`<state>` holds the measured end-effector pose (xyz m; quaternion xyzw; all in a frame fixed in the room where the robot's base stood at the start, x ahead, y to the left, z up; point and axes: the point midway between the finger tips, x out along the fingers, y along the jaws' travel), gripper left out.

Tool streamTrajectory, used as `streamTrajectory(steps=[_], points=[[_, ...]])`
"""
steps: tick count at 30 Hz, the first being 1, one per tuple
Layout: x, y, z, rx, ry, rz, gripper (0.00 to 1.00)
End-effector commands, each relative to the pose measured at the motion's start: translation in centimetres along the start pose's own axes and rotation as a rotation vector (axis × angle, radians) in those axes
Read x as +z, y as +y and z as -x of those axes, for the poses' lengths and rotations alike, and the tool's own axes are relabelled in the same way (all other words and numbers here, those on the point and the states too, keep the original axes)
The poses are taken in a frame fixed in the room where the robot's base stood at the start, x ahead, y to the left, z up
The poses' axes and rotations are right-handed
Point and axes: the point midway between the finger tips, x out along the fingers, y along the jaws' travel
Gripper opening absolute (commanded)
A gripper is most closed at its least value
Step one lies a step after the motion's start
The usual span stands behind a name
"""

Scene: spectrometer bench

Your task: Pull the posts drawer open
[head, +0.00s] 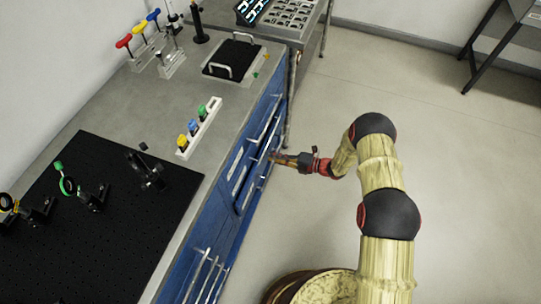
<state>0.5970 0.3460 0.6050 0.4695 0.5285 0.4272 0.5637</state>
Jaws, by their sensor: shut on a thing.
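The bench's blue front (262,122) holds several drawers with long silver bar handles. My gripper (274,157) reaches in from the right and is shut on a drawer handle (264,172) on this front. The fingertips are small and partly merge with the handle, so the exact grip is hard to see. The drawer labels are too small to read, so I cannot tell which drawer is the posts drawer. How far the held drawer stands out from the front is not clear from this angle.
On the bench top are a black breadboard (95,235) with optic mounts, a white rack (199,127) with coloured pieces, hex keys (140,35) on a stand and a black tray with handles (232,58). The floor (440,140) right of the bench is clear around my arm.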

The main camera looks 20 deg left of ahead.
Motion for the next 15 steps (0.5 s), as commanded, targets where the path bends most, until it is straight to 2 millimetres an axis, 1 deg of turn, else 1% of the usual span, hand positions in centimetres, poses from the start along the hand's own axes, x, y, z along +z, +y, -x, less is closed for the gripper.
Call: streamTrajectory(steps=[1, 5, 8, 15], points=[[0.0, -0.3, 1.1, -0.003, -0.004, -0.003, 0.0], [0.1, -0.9, 4.1, -0.003, -0.006, -0.004, 0.0], [0.1, -1.4, 6.7, -0.002, -0.006, -0.004, 0.0], [0.1, -2.8, 13.3, -0.003, -0.006, -0.003, 0.0]])
